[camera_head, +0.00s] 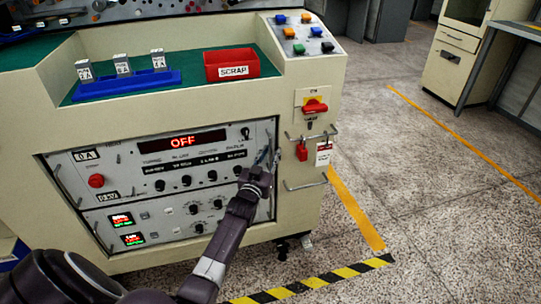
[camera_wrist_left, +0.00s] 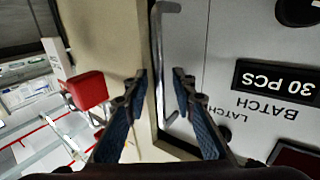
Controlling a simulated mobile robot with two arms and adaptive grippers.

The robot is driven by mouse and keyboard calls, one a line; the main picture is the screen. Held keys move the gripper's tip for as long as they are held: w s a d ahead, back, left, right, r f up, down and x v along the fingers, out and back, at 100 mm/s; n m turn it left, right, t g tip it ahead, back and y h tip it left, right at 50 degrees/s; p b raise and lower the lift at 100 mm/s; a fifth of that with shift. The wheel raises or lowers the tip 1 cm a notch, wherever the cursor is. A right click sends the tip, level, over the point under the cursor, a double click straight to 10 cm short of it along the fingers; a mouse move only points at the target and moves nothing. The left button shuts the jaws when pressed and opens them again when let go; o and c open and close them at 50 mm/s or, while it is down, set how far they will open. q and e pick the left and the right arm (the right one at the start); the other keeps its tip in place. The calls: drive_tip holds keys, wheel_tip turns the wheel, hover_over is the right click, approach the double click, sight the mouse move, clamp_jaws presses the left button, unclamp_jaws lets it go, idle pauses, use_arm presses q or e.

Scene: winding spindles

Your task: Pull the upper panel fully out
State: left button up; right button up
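The upper panel (camera_head: 215,145) is a grey plate in the front of the cream machine, with a red OFF display, a red button and knobs. It looks flush with the front. A metal handle stands at its right end; in the left wrist view the handle (camera_wrist_left: 158,50) is a pale bar. My left gripper (camera_head: 269,158) is at this handle. In the left wrist view the gripper (camera_wrist_left: 163,82) is open, one finger on each side of the bar, with gaps visible. The lower panel (camera_head: 165,228) sits directly below. My right gripper is not in view.
A red switch (camera_head: 314,106), a red padlock (camera_head: 301,151) and a tag (camera_head: 323,154) are right of the panel. A red SCRAP bin (camera_head: 231,65) and a blue spindle rack (camera_head: 125,86) stand on the green top. The floor right of the machine is clear.

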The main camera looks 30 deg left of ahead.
use_arm(q)
clamp_jaws()
drive_tip(key=shift+d+f, duration=0.1)
idle(0.4)
